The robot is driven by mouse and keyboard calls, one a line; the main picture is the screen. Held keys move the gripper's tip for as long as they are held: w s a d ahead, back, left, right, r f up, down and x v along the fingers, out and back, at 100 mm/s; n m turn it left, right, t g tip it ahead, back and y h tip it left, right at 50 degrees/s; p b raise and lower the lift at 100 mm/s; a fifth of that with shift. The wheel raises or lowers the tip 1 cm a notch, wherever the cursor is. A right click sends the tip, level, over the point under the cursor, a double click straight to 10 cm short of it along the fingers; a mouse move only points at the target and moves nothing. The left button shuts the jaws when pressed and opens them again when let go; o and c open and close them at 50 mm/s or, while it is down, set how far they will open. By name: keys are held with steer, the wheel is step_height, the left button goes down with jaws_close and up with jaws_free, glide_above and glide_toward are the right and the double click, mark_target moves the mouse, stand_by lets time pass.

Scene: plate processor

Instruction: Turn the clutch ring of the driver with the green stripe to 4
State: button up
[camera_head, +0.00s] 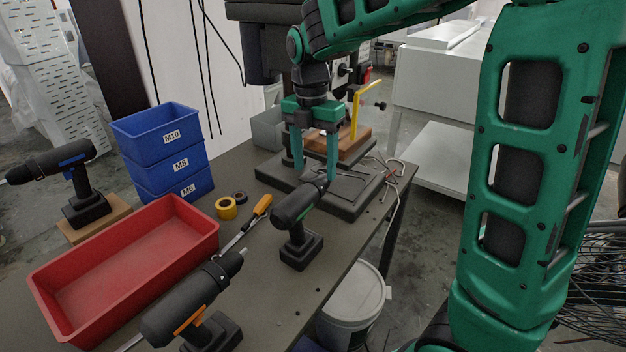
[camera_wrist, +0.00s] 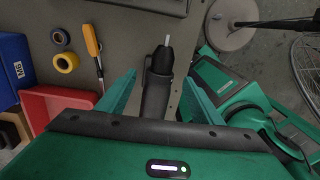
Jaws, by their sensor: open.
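The driver with the green stripe (camera_head: 296,205) stands upright on its battery foot near the table's right edge. It is dark, with a small green mark on its side and its nose toward the back right. My gripper (camera_head: 314,174) points down, open, at the driver's nose end. In the wrist view the driver (camera_wrist: 157,92) lies between the two spread fingers of my gripper (camera_wrist: 159,76), with a gap on each side. Its chuck and bright bit point up the picture. The clutch ring's numbers are too small to read.
An orange-striped driver (camera_head: 186,306) stands at the front, and a blue-striped one (camera_head: 73,165) on a wooden block at left. A red tray (camera_head: 52,267), blue bins (camera_head: 168,160), tape rolls (camera_head: 226,208) and a screwdriver (camera_head: 257,212) lie left. A drill press base (camera_head: 345,205) stands behind.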

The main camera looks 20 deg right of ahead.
mark_target(315, 179)
steer(key=shift+s+f, duration=0.15)
steer(key=shift+f, duration=2.4)
steer(key=c, duration=1.1)
